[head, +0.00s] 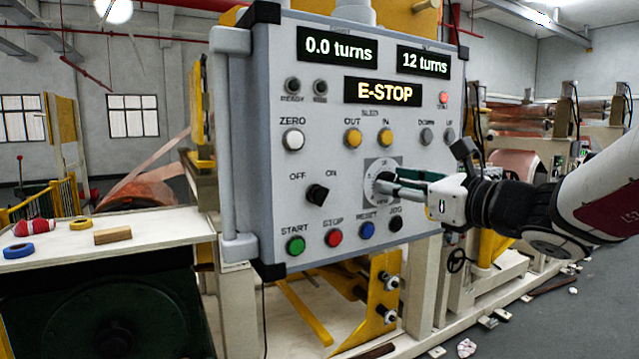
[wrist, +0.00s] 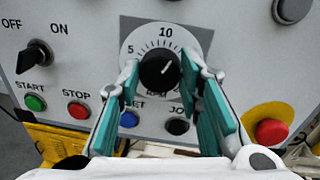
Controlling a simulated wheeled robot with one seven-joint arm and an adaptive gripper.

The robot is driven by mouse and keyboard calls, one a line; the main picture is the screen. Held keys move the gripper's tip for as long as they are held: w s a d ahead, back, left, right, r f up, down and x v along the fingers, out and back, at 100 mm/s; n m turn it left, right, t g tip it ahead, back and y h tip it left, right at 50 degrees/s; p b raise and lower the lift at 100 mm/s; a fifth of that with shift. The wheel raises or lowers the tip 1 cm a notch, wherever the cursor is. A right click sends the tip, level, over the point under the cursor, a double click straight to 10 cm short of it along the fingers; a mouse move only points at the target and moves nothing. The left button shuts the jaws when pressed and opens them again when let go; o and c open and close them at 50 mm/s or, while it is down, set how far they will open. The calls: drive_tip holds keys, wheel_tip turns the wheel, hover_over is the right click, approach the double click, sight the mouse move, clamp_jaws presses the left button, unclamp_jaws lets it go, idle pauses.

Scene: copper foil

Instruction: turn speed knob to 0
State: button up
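The speed knob (wrist: 158,70) is a round black knob on a light dial plate (wrist: 150,38) with marks 5 and 10. Its white pointer line tilts up and to the right, past the 10; the right part of the scale is hidden by a finger. My gripper (wrist: 161,66) has its two teal-padded fingers apart, one on each side of the knob. The tips are very close to it; whether they touch cannot be told. In the head view my gripper (head: 382,182) reaches in from the right and covers most of the knob; the dial plate (head: 370,170) shows behind.
The grey control panel (head: 270,130) reads 0.0 turns, 12 turns and E-STOP. Below the dial are the blue RESET (head: 367,230) and black JOG (head: 395,224) buttons. An OFF/ON switch (head: 317,194) is to the left. A red stop button on yellow (wrist: 270,132) is at lower right.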

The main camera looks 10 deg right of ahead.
drive_tip(key=shift+n+b, duration=0.4)
drive_tip(key=shift+b, duration=0.05)
drive_tip(key=shift+a+f+n+t+h+b, duration=0.1)
drive_tip(key=shift+n+h+b, duration=0.3)
drive_tip(key=shift+n+b, duration=4.85)
drive_tip(key=shift+a+f+n+t+h+b, duration=0.15)
drive_tip(key=shift+n+h+b, duration=0.25)
drive_tip(key=shift+n+b, duration=4.8)
drive_tip(key=shift+f+n+t+h+b, duration=0.1)
drive_tip(key=shift+n+h+b, duration=0.3)
drive_tip(key=shift+n+b, duration=4.8)
drive_tip(key=shift+m+b, duration=0.65)
drive_tip(key=shift+b, duration=0.3)
drive_tip(key=o, duration=1.2)
drive_tip(key=shift+c, duration=0.2)
